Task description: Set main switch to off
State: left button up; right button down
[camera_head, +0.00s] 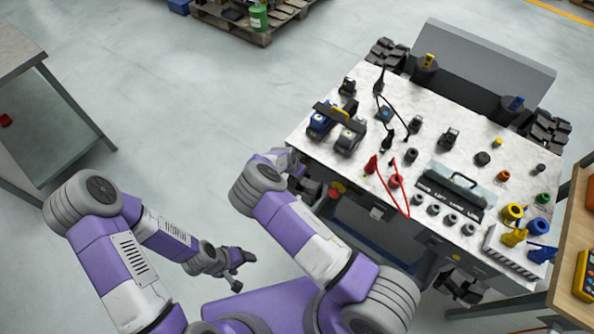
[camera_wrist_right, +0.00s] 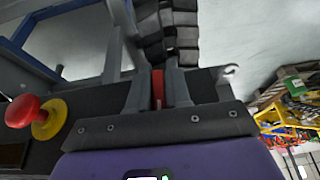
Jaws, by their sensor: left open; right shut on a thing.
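The main switch (camera_wrist_right: 158,84) shows in the right wrist view as a narrow red handle on the front of the carrier, and most of it is hidden. My right gripper (camera_wrist_right: 158,92) is shut on this red handle, one finger on each side. In the head view my right gripper (camera_head: 316,191) is at the front left end of the carrier, and the switch itself cannot be made out there. My left gripper (camera_head: 246,263) is open and empty, low over the floor, away from the carrier.
A red mushroom button with a yellow ring (camera_wrist_right: 40,117) sits close beside my right gripper. The carrier top (camera_head: 352,95) holds tools, cables and several knobs. A grey table (camera_head: 22,62) stands left, a wooden-topped one (camera_head: 571,250) right. Floor between is clear.

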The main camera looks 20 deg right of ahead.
jog(key=shift+a, duration=0.1)
dwell(0.3)
jog(key=c, duration=1.2)
grip_release()
jog(key=shift+o, duration=0.2)
jog(key=p+v, duration=0.1)
jog(key=v, duration=0.6)
jog(key=shift+r, duration=0.25)
